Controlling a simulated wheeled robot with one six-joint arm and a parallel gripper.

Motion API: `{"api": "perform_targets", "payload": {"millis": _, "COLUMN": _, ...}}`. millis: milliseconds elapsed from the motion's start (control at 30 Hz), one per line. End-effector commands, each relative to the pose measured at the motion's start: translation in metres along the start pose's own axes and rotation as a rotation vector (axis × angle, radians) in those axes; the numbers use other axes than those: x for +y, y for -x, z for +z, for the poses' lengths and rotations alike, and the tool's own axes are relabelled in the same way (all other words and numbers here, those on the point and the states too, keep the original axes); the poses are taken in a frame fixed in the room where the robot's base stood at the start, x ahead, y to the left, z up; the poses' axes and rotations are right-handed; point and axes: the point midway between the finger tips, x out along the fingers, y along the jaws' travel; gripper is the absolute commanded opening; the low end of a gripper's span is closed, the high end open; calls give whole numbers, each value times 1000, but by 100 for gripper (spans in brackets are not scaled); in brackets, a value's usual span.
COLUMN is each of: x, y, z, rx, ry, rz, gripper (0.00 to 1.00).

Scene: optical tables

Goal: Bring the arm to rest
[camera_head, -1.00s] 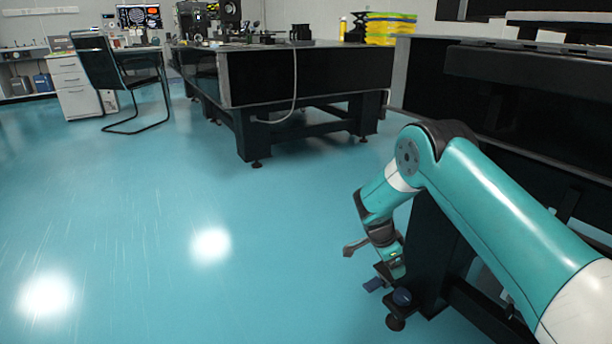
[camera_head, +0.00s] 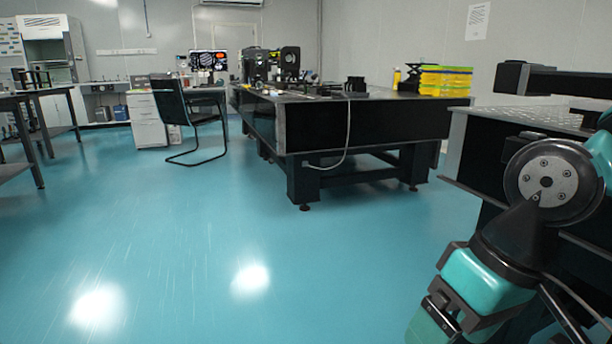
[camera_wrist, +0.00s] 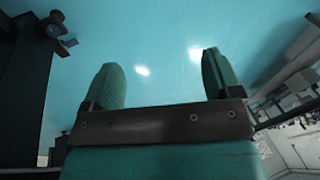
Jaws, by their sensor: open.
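My arm (camera_head: 490,280) shows at the right edge of the head view, folded close to the camera beside the near optical table. My gripper (camera_wrist: 160,85) shows in the wrist view with its two green fingers spread apart. Nothing is between the fingers, and the blue floor lies beyond them. In the head view the gripper's fingertips are not visible; the arm's lower end runs off the bottom edge.
A near optical table (camera_head: 470,140) stands close to my arm at the right. A second black optical table (camera_head: 340,125) stands ahead, with yellow boxes (camera_head: 445,80) on it. A chair (camera_head: 180,110) is beyond at left. The blue floor (camera_head: 190,220) in the middle is clear.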

Motion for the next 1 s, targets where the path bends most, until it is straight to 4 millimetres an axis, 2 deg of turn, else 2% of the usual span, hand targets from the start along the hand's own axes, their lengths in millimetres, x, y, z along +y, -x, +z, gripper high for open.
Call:
{"api": "perform_targets", "payload": {"millis": 33, "x": -11, "y": 8, "z": 14, "rx": 5, "ry": 67, "rz": -18, "gripper": 84}}
{"api": "perform_targets", "payload": {"millis": 133, "x": -30, "y": 14, "z": 43, "rx": 5, "ry": 208, "rz": -56, "gripper": 84}}
{"api": "perform_targets", "payload": {"millis": 200, "x": -36, "y": 36, "z": 37, "rx": 2, "ry": 206, "rz": -56, "gripper": 84}}
{"api": "perform_targets", "payload": {"millis": 467, "x": -53, "y": 97, "z": 27, "rx": 2, "ry": 200, "rz": -55, "gripper": 84}}
{"api": "perform_targets", "payload": {"millis": 1000, "x": -108, "y": 290, "z": -4, "rx": 2, "ry": 198, "rz": -54, "gripper": 84}}
